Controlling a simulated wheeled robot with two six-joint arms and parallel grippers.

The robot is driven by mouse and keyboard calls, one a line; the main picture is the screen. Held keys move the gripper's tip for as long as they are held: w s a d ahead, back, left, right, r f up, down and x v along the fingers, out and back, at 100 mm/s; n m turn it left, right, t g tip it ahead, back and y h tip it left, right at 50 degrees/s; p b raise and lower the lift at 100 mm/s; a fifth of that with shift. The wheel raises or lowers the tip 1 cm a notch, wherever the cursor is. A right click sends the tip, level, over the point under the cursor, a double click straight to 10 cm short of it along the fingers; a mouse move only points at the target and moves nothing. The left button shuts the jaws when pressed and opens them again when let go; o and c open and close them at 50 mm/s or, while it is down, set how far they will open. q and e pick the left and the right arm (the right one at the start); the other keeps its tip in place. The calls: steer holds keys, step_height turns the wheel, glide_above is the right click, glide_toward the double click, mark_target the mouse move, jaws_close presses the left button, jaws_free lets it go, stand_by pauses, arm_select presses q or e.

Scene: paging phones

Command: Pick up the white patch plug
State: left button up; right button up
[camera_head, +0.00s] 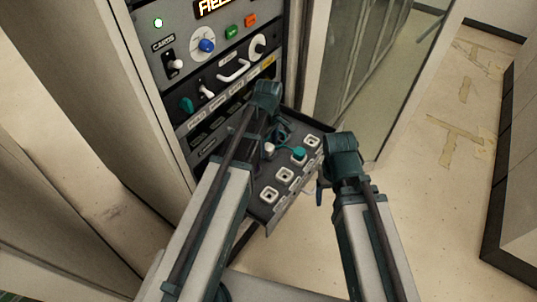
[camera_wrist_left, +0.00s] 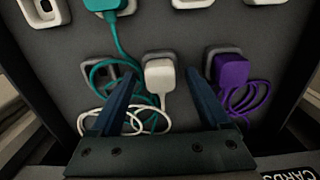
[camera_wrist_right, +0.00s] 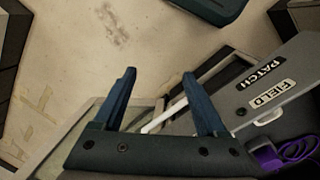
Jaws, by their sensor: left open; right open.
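The white patch plug (camera_wrist_left: 159,76) sits on the dark panel in the left wrist view, with a white cord below it. It lies between and just beyond the fingertips of my left gripper (camera_wrist_left: 160,80), which is open. In the head view the white plug (camera_head: 269,148) shows beside my left gripper (camera_head: 265,105). I cannot tell whether the fingers touch it. My right gripper (camera_wrist_right: 160,75) is open and empty, over the floor beside the panel; it also shows in the head view (camera_head: 322,185).
A teal plug (camera_wrist_left: 106,6) and a purple plug (camera_wrist_left: 231,72) sit near the white one. Several white sockets (camera_head: 269,194) line the drawer panel. The rack front (camera_head: 205,70) with knobs and switches stands behind. Open floor (camera_head: 440,210) lies to the right.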

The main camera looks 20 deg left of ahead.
arm_select(q)
steer(key=shift+r, duration=0.1)
jaws_close()
steer(key=shift+r, duration=0.1)
stand_by(0.3)
